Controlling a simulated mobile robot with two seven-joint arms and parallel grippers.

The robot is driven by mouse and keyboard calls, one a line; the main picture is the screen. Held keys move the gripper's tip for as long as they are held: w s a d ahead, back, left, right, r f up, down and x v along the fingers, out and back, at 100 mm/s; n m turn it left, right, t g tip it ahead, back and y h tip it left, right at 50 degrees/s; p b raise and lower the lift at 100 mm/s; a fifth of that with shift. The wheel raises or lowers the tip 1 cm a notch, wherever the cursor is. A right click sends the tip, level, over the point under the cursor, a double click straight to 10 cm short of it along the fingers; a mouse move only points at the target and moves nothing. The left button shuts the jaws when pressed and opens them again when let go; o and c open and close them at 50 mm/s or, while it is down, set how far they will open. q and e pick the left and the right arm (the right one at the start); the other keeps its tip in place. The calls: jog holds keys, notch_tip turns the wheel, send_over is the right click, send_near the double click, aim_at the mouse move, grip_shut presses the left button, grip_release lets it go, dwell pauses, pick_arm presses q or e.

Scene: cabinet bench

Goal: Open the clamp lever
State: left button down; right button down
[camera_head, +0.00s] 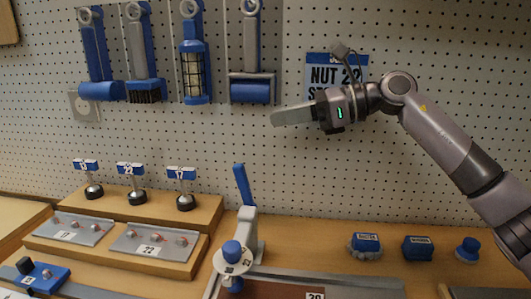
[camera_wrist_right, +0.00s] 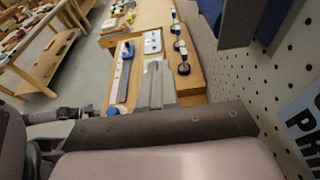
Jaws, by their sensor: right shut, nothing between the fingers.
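The clamp (camera_head: 248,230) stands on the bench in the head view, a light grey body with a blue lever handle (camera_head: 243,184) pointing up and tilted slightly left. A blue knob (camera_head: 231,251) sits at its front. My right gripper (camera_head: 275,117) is shut and empty, up in front of the pegboard. It points left, above and a little right of the lever handle, clearly apart from it. In the right wrist view its shut fingers (camera_wrist_right: 157,80) point over the bench. I cannot make out the lever there.
A stepped wooden stand (camera_head: 200,212) with labelled posts is left of the clamp. Blue-topped pieces (camera_head: 366,243) stand at right. The air between gripper and clamp is free.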

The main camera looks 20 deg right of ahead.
jog(key=s+d+f+b, duration=0.3)
jog(key=d+f+b, duration=0.4)
jog(key=f+b, duration=0.15)
send_near(246, 174)
jog(key=shift+y, duration=0.3)
jog(key=x, duration=0.5)
jog(key=shift+w+a+f+p, duration=0.1)
jog(key=shift+a+f+p, duration=0.15)
jog(key=shift+p, duration=0.1)
jog(key=shift+w+a+f, duration=0.2)
jog(key=shift+w+a, duration=0.1)
jog(key=shift+a, duration=0.2)
